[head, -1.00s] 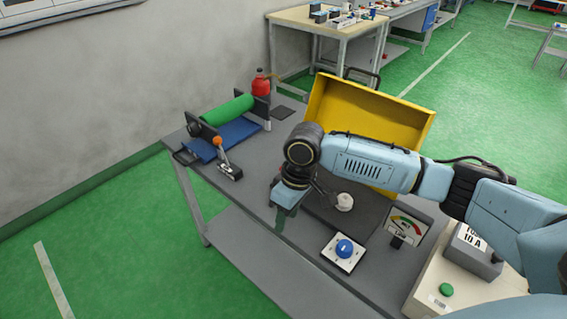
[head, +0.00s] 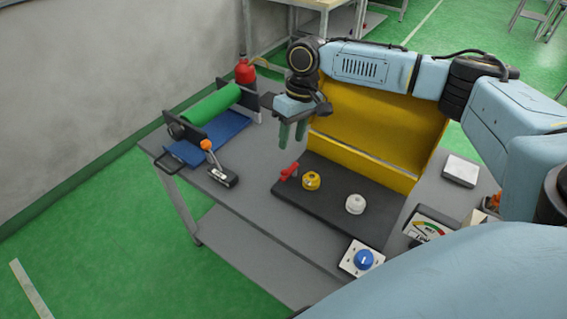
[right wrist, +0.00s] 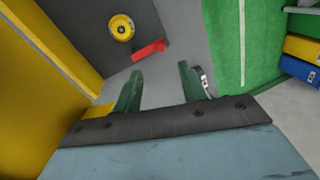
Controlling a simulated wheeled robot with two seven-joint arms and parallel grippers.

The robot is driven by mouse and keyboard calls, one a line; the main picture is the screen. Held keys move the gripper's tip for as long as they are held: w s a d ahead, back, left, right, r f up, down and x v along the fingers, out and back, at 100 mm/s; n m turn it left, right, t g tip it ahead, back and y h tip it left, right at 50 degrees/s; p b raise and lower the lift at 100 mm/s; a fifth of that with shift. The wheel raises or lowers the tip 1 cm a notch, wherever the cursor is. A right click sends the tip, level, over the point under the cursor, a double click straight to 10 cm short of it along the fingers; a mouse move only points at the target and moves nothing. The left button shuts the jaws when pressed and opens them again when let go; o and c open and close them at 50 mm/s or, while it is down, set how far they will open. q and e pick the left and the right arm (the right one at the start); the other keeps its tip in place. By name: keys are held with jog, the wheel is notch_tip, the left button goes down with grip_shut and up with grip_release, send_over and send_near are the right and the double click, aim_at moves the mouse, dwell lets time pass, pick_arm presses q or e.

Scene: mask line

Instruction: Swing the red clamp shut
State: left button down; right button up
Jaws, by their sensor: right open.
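The red clamp (head: 289,172) sits at the left end of a dark plate on the cart, left of a yellow knob. In the right wrist view the red clamp (right wrist: 149,50) lies beyond the fingertips, beside the yellow knob (right wrist: 121,27). My right gripper (head: 292,138) is above and behind the clamp, pointing down, open and empty. Its two green fingers also show in the right wrist view (right wrist: 160,85), apart from each other and clear of the clamp. My left gripper is not in view.
The dark plate (head: 335,215) also carries a white knob (head: 355,204). A toggle lever with an orange ball (head: 207,145) and a green roller (head: 212,104) are at the left.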

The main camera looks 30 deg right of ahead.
send_over(286, 170)
jog(key=f, duration=0.6)
jog(key=shift+d, duration=0.4)
jog(key=f, duration=0.3)
jog(key=shift+a+f+b, duration=0.15)
jog(key=shift+a+b, duration=0.15)
jog(key=shift+b, duration=0.1)
jog(key=shift+f, duration=0.2)
jog(key=shift+a+f, duration=0.1)
jog(key=shift+f, duration=0.05)
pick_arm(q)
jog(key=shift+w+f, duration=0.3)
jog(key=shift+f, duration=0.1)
pick_arm(e)
grip_shut()
